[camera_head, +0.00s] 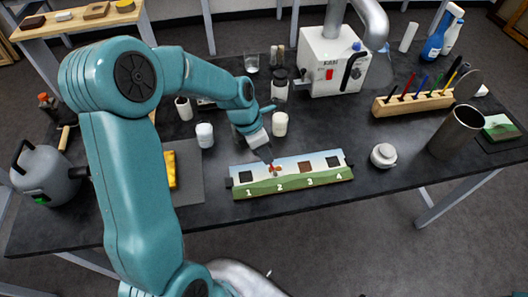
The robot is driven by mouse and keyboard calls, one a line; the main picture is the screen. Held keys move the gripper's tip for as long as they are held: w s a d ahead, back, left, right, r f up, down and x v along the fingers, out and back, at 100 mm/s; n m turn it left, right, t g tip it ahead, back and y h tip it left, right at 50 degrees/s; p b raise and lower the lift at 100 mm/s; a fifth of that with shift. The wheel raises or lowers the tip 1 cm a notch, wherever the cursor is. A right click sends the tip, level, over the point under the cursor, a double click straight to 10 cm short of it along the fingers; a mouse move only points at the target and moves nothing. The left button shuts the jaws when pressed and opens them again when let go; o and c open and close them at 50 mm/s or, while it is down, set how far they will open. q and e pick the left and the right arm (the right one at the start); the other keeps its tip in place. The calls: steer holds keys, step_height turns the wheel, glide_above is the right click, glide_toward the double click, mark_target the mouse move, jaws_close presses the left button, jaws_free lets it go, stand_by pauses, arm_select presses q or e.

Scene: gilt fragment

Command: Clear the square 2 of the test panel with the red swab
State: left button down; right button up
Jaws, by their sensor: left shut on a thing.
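The test panel (318,180) lies on the dark table, a painted strip numbered 1 to 4 along its lower edge. Dark squares show above 1 and 4, and a brown square (305,167) above 3. My left gripper (265,156) is over the panel near square 2, pointing down. It is shut on a thin thing whose red part, apparently the red swab (272,170), shows at square 2. Square 2 is mostly hidden by the gripper and the red part. I cannot tell whether the tip touches the panel. My right gripper is not in view.
A wooden rack (412,103) with several coloured-handled tools stands at the right, near a metal cup (456,132). A white machine (330,62) is at the back.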

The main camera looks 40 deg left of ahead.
arm_select(q)
steer(key=shift+w+d, duration=0.6)
steer(key=shift+w, duration=0.1)
steer(key=shift+s+a, duration=0.9)
steer(key=shift+s, duration=0.1)
steer(key=shift+w+d+p, duration=0.5)
steer(key=shift+w+d, duration=0.4)
steer(key=shift+w, duration=0.1)
steer(key=shift+s+a, duration=0.9)
steer(key=shift+s, duration=0.1)
steer(key=shift+w+d+p, duration=0.45)
steer(key=shift+w+d, duration=0.45)
steer(key=shift+w, duration=0.15)
steer(key=shift+s+a, duration=0.85)
steer(key=shift+s, duration=0.2)
step_height(320, 180, up, 4)
steer(key=p, duration=0.3)
steer(key=shift+p, duration=0.3)
